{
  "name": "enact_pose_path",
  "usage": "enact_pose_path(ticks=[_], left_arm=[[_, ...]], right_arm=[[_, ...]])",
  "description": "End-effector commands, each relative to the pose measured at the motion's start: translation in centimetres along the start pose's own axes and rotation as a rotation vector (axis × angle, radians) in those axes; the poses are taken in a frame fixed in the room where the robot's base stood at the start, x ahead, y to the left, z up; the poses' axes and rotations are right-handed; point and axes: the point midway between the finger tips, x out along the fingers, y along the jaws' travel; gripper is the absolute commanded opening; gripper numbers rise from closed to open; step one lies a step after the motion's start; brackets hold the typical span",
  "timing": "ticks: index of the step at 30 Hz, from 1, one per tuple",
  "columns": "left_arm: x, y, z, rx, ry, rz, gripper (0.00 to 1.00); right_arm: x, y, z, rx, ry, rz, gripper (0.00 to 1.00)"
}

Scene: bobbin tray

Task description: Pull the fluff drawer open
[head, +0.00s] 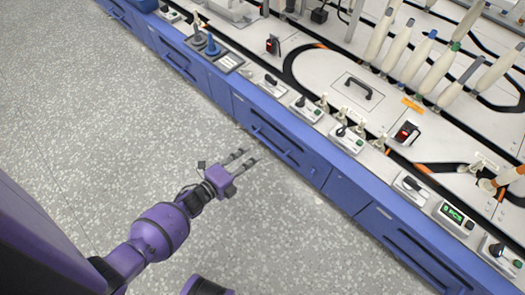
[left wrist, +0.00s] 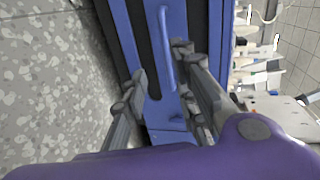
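A blue drawer front (head: 312,170) with a long bar handle (head: 276,143) is in the side of the machine in the head view, and looks flush with the panels beside it. No label on it is readable. My left gripper (head: 247,157) is just in front of it, over the floor, fingers apart and empty. In the left wrist view the blue handle (left wrist: 166,45) stands out beyond and between the open fingers of my left gripper (left wrist: 160,70); contact is not visible. My right gripper is not in view.
Similar blue fronts with handles lie along the machine, one at lower right (head: 420,255) and one at upper left (head: 178,60). Small switch boxes (head: 347,139) line the ledge above. Bobbins (head: 415,60) stand on the machine top. The grey floor (head: 110,110) is clear.

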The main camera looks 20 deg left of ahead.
Motion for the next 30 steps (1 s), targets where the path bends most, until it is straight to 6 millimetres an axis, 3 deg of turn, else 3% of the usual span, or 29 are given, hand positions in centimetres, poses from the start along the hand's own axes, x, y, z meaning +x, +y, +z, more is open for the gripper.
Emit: enact_pose_path(ticks=[2,18,29,30], left_arm=[[0.5,-1.0,-0.4,0.04,0.014,-0.025,0.27],[7.5,-0.9,-0.5,0.046,0.012,-0.022,0.27],[8.0,-1.1,-0.5,0.046,0.011,-0.022,0.27],[8.0,-1.1,-0.5,0.046,0.011,-0.022,0.22]], right_arm=[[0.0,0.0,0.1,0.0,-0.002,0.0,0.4],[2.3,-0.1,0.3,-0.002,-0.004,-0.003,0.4],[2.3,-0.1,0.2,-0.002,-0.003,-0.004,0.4],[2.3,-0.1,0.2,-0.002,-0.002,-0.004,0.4]])
